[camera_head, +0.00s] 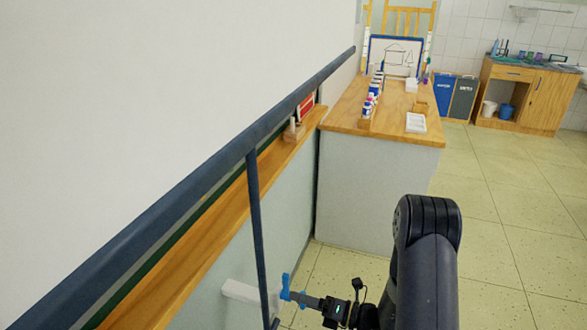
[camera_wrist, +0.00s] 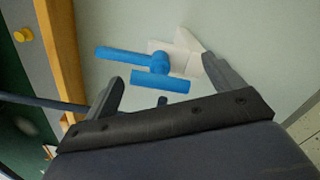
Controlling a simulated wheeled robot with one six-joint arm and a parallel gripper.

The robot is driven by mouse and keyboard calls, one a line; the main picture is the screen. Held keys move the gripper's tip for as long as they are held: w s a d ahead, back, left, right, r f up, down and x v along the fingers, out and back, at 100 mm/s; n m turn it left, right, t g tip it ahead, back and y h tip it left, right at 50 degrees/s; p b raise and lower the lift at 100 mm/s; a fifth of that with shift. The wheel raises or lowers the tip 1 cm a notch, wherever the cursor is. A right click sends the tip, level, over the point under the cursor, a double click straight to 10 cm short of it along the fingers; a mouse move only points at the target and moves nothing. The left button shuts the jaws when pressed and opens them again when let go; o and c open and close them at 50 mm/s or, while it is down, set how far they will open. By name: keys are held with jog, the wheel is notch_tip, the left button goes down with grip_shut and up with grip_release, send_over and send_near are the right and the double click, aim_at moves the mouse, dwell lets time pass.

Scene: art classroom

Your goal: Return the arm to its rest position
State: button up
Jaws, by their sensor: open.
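My gripper (camera_head: 300,298) is low at the bottom middle of the head view, on the end of my dark arm. In the wrist view, its two dark fingers (camera_wrist: 165,80) are spread apart. A blue handle with crossing bars (camera_wrist: 148,60) shows between and beyond the fingertips, joined to a white block (camera_wrist: 185,52) at the pale panel. In the head view, the blue handle (camera_head: 287,288) is right at the fingertips, and the white block (camera_head: 243,291) is to its left. I cannot tell whether the fingers touch the handle.
A dark blue rail and post (camera_head: 255,200) stand close to my arm on the left. A wooden ledge (camera_head: 190,245) runs below the large white board (camera_head: 150,90). A wood-topped counter (camera_head: 390,127) with art supplies is ahead. The tiled floor (camera_head: 510,220) is open at right.

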jog(key=n+b, duration=0.5)
jog(key=n, duration=0.1)
jog(key=shift+f+b, duration=0.2)
jog(key=shift+b, duration=0.1)
jog(key=n+b, duration=0.3)
jog(key=shift+r+n+b, duration=0.15)
jog(key=shift+n+b, duration=0.3)
jog(key=shift+n, duration=0.15)
jog(key=shift+s+r, duration=0.1)
jog(key=shift+r, duration=0.05)
